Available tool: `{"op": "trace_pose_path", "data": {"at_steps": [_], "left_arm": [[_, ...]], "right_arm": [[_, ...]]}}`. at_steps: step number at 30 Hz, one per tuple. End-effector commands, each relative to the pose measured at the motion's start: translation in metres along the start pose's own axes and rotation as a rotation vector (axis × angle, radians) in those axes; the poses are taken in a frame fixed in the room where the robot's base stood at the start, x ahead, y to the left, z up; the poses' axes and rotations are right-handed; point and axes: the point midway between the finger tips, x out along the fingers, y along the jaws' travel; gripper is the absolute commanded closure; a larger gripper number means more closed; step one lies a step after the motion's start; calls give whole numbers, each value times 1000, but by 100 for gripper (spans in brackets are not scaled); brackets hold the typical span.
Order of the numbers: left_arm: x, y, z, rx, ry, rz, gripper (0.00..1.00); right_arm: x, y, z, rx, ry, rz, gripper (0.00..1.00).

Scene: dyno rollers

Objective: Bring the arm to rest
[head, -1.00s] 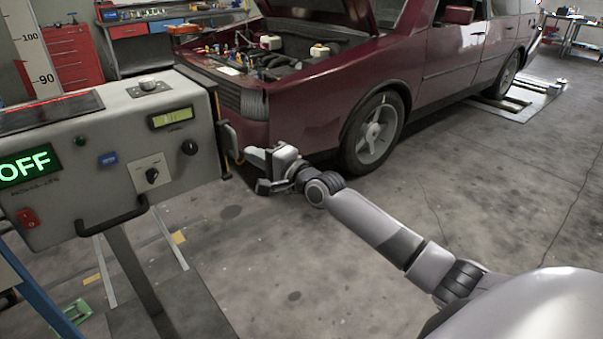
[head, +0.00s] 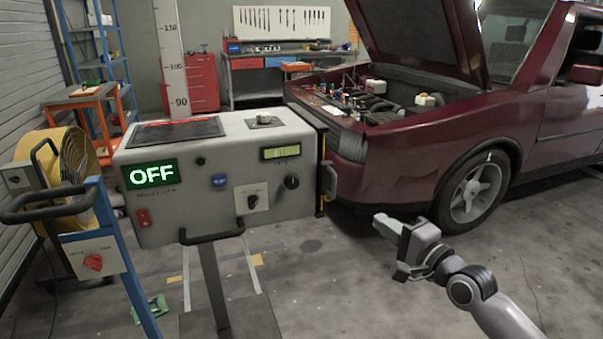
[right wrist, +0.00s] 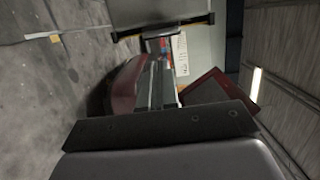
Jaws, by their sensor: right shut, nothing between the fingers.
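My right gripper (head: 385,248) is at the right of the head view, in front of the car's front corner and to the right of the control console. It is shut and empty, apart from the console and the car. My right arm comes in from the lower right. In the right wrist view the two fingers (right wrist: 156,88) lie side by side, closed together. My left gripper is not in view.
The grey control console (head: 228,185) with a lit green OFF display stands on a post at centre left. The maroon car (head: 430,150) has its hood up. Open floor lies in front.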

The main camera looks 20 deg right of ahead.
Motion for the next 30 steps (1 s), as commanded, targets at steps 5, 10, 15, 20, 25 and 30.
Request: {"op": "trace_pose_path", "data": {"at_steps": [5,10,15,20,25,30], "left_arm": [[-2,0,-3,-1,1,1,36],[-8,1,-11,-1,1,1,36],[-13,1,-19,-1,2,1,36],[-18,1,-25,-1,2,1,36],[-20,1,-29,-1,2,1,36],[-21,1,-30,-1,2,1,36]], "right_arm": [[-8,24,12,-87,-3,46,100],[-44,96,52,-406,-36,190,100],[-102,164,100,-810,-132,348,100],[-161,208,141,-1154,-266,466,100],[-203,229,166,-1394,-389,534,100],[-218,236,174,-1485,-439,553,100]]}}
